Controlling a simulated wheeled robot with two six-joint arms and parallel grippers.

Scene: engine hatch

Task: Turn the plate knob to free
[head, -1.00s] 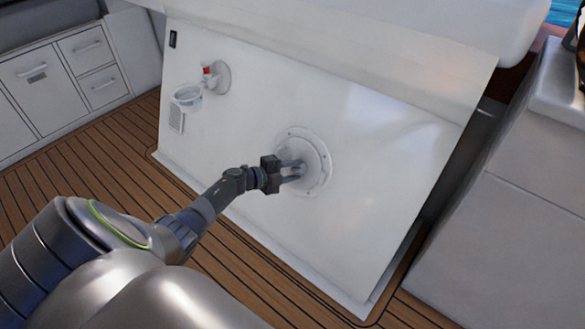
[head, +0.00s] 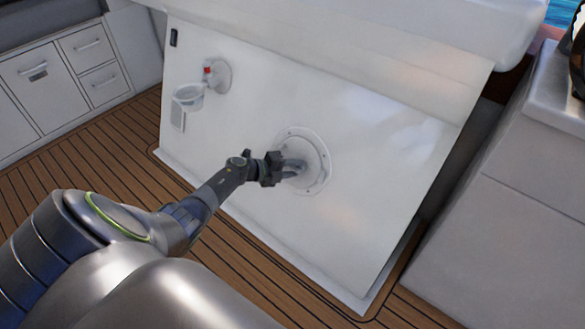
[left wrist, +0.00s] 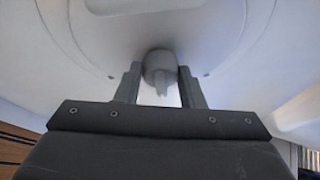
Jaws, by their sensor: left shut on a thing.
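The round white plate (head: 320,163) is set in the sloping front of the white hatch panel. It also shows in the left wrist view (left wrist: 225,40), filling the upper part. Its small grey-white knob (left wrist: 160,66) stands out from the plate's middle, with a narrow tab below. My left gripper (head: 296,168) is at the plate, and its two dark fingers (left wrist: 159,74) are shut on the knob, one on each side. In the head view the fingers largely hide the knob. My right gripper is not in view.
A white ring-shaped holder (head: 188,93) with a red-marked fitting (head: 208,72) sticks out from the panel's upper left. White drawers (head: 88,45) stand at the far left. A white cabinet (head: 510,190) stands at the right. The wooden deck (head: 95,170) is clear at left.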

